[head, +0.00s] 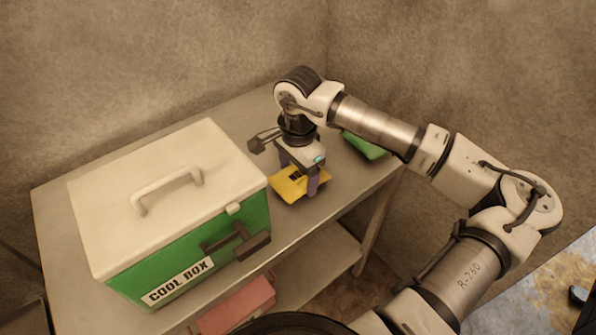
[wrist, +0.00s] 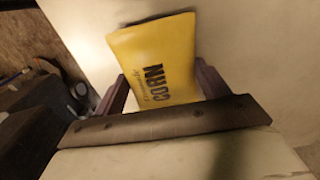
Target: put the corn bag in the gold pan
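The corn bag (head: 287,187) is yellow and lies on the tabletop right of the cool box. In the wrist view the corn bag (wrist: 155,55) shows its dark CORN print. My gripper (head: 299,183) points down over the bag. Its fingers are wide apart, one on each side of the bag, and the wrist view shows both fingers (wrist: 162,83) close along the bag's edges. Whether they touch it is hard to tell. I see no gold pan in either view.
A green and cream cool box (head: 215,235) with a handled lid fills the table's left part. A green item (head: 365,145) lies behind my arm at the right. A pinkish-red box (head: 237,306) is on the lower shelf. Walls close off the back and right.

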